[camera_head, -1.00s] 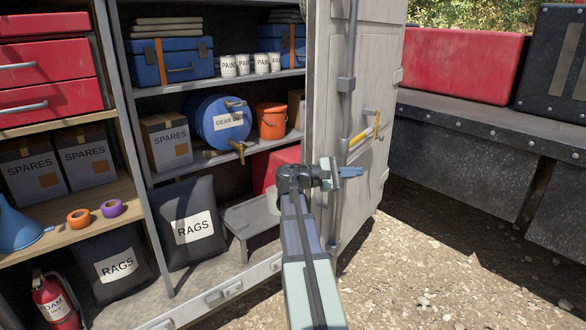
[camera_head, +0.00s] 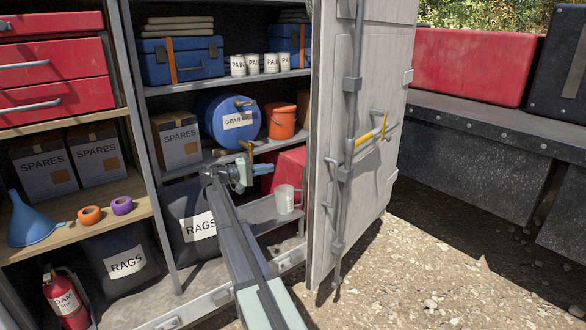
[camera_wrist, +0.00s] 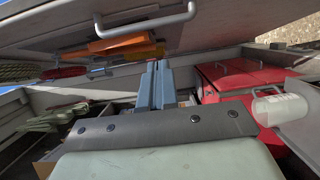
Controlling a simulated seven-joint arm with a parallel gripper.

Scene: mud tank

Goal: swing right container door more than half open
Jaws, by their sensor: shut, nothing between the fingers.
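The right container door (camera_head: 375,85) stands partly open at the right of the head view, its near edge toward me and its face with a vertical locking bar (camera_head: 350,120) and a yellow-gripped handle (camera_head: 370,133) visible. My gripper (camera_head: 263,169) is shut and empty. It is left of the door's near edge, in front of the lower shelves, and appears apart from the door. In the wrist view my blue-grey fingers (camera_wrist: 158,85) point together below a grey panel bearing a bar handle. I cannot tell whether that panel is the door.
A white mug (camera_head: 284,199) and a red case (camera_head: 290,170) sit near the gripper, in the lower compartment. A blue gear-oil drum (camera_head: 222,122) and orange bucket (camera_head: 280,122) are above. A rags bag (camera_head: 185,205) lies behind my arm. Open gravel (camera_head: 440,255) lies right of the door.

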